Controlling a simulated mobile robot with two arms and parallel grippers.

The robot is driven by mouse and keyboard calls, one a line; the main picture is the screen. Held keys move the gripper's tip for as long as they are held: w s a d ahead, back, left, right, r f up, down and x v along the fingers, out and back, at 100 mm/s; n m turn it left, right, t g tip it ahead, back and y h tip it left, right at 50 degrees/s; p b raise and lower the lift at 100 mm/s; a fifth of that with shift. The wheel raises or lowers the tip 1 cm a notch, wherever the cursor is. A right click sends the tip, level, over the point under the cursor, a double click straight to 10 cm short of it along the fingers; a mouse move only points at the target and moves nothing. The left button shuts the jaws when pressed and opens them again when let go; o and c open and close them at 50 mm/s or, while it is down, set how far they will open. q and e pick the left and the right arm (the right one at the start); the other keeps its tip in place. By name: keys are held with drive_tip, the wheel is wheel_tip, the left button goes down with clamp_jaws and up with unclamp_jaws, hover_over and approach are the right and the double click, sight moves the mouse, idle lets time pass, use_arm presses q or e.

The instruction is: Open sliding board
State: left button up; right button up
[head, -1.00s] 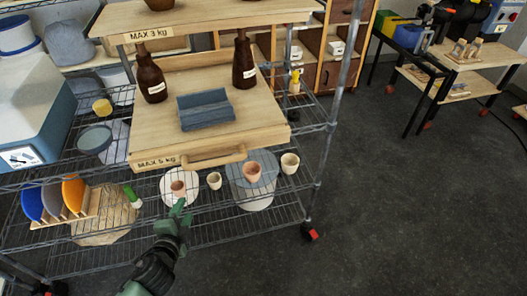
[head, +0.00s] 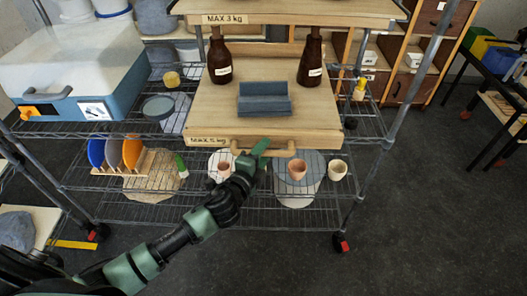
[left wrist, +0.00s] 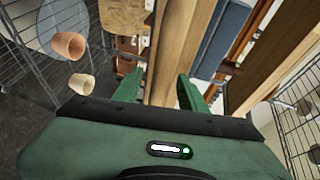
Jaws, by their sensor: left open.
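The sliding board (head: 220,112) is a pale wooden board in the wire shelf rack, labelled "MAX 5 kg" on its front edge. It has a wooden bar handle (head: 284,152) along the front. My left gripper (head: 261,148) is open at the handle and covers its middle part in the head view. In the left wrist view, the open fingers of my left gripper (left wrist: 158,90) point at the board's front edge (left wrist: 172,65). I cannot tell whether they touch the handle. My right gripper is not in view.
A blue-grey block (head: 264,102) and two brown bottles (head: 219,62) (head: 311,58) stand on the board. A fixed upper board (head: 285,8) is above. Small pots (head: 297,170) (head: 337,171) sit on the shelf below. A rack upright (head: 398,95) stands at the right. The floor in front is clear.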

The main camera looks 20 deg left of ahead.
use_arm(q)
clamp_jaws()
drive_tip(key=shift+f, duration=0.1)
idle(1.3)
